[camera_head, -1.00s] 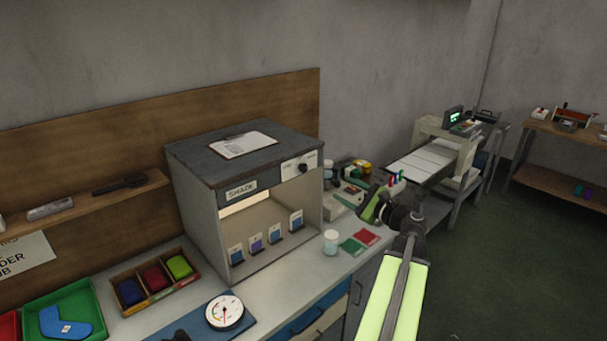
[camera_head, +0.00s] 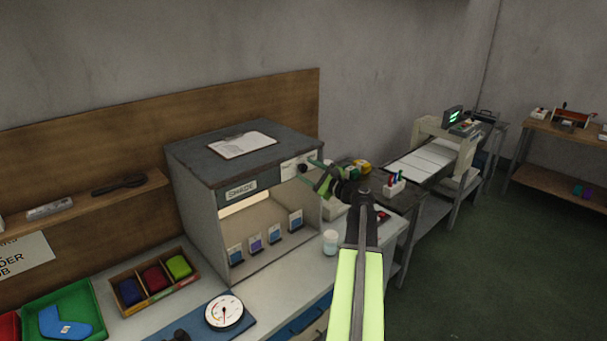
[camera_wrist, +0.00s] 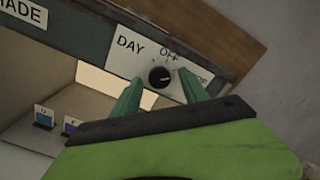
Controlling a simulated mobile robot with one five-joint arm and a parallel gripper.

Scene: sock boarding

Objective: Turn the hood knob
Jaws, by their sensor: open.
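The hood knob (camera_wrist: 159,77) is a round black dial on a white plate marked DAY and OFF, with a third label partly hidden by a finger. The knob (camera_head: 303,169) is on the front upper right of the grey shade hood (camera_head: 200,181). My gripper (camera_wrist: 160,90) is open, with one green finger on each side of the knob in the wrist view. I cannot tell whether the fingers touch it. In the head view my gripper (camera_head: 312,171) is at the knob plate and partly covers it.
Sample cards (camera_head: 256,244) stand inside the lit hood. A clear jar (camera_head: 330,242) and a dial gauge (camera_head: 224,312) are on the bench before it. A pen holder (camera_head: 394,187) stands right of my arm. A paper (camera_head: 243,145) lies on the hood's top.

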